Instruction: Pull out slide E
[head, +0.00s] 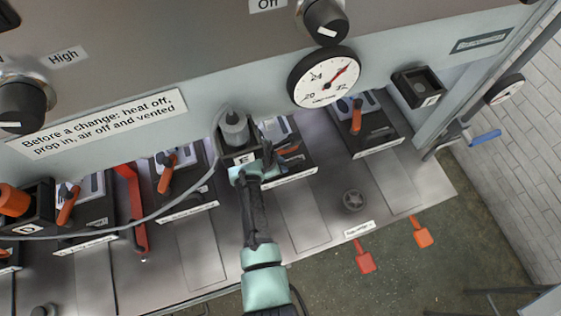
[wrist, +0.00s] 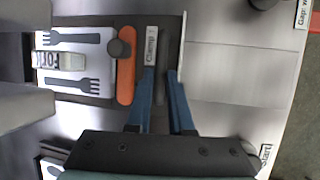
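A black box marked E (head: 243,158) with a grey cylinder on top is on the press front in the head view. Beside it is a slide with an orange lever (head: 288,150), partly hidden by my arm. In the wrist view that slide carries a white plate marked Fork (wrist: 72,62), an orange lever (wrist: 126,65) with a dark knob, a Clamp label (wrist: 151,47) and a pale upright front lip (wrist: 183,40). My gripper (wrist: 162,74) is open, its two blue fingers apart at the slide's front end by the lip. I cannot tell whether they touch it. The slide's own letter does not show.
Other slides with orange levers (head: 357,115) (head: 167,172) stand to either side. A red lever (head: 132,205) stands upright to the left. A grey cable (head: 160,213) crosses left of my arm. A round gauge (head: 324,77) is above.

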